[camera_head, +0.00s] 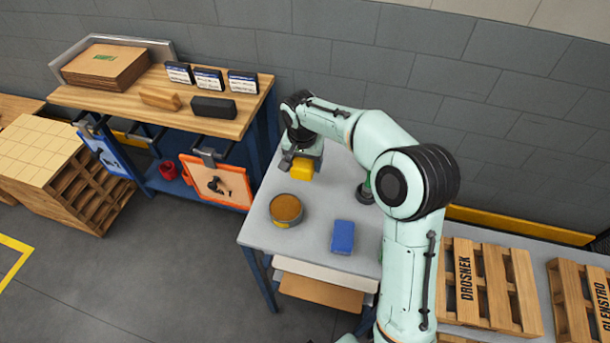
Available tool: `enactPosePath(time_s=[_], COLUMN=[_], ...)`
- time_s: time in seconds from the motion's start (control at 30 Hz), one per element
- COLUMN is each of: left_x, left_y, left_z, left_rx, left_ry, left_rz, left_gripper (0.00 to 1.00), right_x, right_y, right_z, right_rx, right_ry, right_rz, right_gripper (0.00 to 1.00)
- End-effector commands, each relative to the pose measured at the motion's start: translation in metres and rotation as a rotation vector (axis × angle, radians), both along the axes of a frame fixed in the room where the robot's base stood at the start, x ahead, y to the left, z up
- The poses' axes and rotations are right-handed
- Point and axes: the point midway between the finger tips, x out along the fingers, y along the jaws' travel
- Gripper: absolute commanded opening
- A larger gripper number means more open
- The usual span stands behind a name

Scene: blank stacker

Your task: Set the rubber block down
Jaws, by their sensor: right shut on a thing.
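My right gripper (300,158) hangs over the back left of the grey table (320,210). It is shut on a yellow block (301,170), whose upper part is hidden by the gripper. I cannot tell whether the block touches the table top or is a little above it. No label shows which block is the rubber one. My left gripper is not in view.
A round tin with a brown top (286,209) and a blue block (343,237) stand on the table's front part. A wooden bench (140,105) at the left holds a black block (213,108), a tan block (160,99) and small boxes. Pallets (487,285) lie at the right.

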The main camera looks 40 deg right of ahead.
Motion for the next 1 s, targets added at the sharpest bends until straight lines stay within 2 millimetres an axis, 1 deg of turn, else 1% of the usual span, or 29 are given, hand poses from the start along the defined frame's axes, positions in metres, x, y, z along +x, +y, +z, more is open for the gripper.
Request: enactPosePath(time_s=[0.07,0.3,0.37,0.43,0.67,0.8,0.83,0.9,1.0], left_x=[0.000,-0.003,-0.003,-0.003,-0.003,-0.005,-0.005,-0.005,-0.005], left_y=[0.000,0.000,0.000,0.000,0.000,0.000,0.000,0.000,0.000], left_z=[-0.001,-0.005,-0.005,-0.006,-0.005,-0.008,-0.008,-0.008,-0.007], left_rx=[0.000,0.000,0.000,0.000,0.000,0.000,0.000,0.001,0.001], left_ry=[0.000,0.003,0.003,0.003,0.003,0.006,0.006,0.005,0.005], left_rz=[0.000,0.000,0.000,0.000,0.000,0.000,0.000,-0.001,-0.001], left_gripper=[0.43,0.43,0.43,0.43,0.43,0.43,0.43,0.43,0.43], right_x=[0.000,0.000,0.000,0.000,0.000,0.000,0.000,0.000,0.000], right_y=[0.000,0.000,0.000,0.000,0.000,0.000,0.000,0.000,0.000], right_z=[-0.007,-0.048,-0.054,-0.057,-0.057,-0.061,-0.061,-0.061,-0.061], right_rx=[0.000,0.000,0.000,0.000,0.000,0.000,0.000,0.000,0.000], right_ry=[0.001,0.004,0.002,0.000,-0.001,0.000,0.001,0.001,0.001], right_rz=[0.000,0.001,0.000,0.000,0.000,0.000,0.000,0.000,0.000], right_gripper=[0.25,0.25,0.25,0.25,0.25,0.25,0.75,0.94,0.94])
